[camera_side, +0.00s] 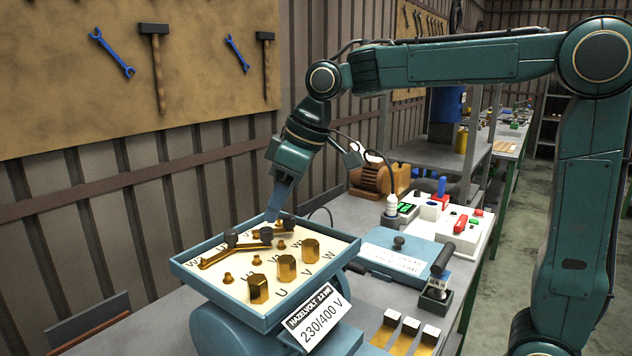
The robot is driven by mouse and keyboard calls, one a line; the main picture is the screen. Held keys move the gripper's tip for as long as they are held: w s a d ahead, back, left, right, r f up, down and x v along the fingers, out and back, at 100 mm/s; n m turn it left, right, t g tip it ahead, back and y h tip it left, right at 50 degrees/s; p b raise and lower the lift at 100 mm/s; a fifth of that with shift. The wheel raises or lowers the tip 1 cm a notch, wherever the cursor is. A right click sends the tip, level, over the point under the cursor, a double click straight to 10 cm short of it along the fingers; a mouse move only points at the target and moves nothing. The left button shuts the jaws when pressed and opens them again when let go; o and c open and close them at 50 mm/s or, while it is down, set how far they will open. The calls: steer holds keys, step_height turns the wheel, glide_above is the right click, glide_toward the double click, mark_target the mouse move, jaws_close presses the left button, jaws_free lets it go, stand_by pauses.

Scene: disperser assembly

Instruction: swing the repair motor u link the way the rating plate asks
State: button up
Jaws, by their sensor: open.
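The motor's open terminal box (186,279) has a pale board with printed U, V and W letters. Brass links (222,254) with dark round knobs lie across the back of the board; they overlap in this view, and I cannot tell which is the U link. Several small brass studs (228,279) and three hexagonal brass posts (286,267) stand in front of them. The rating plate (318,317) on the box front reads HAZELVOLT, 2.2 kW, 230/400 V. My gripper (275,212) is open, pointing down just over the back links; its tips partly hide them, and contact is unclear.
A blue-grey lid (398,250) with a dark knob lies right of the box. A black-handled stamp (437,283) and brass bars with white ends (408,330) are nearby.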

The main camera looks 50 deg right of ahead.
mark_target(268, 229)
steer(key=shift+x, duration=2.55)
jaws_close()
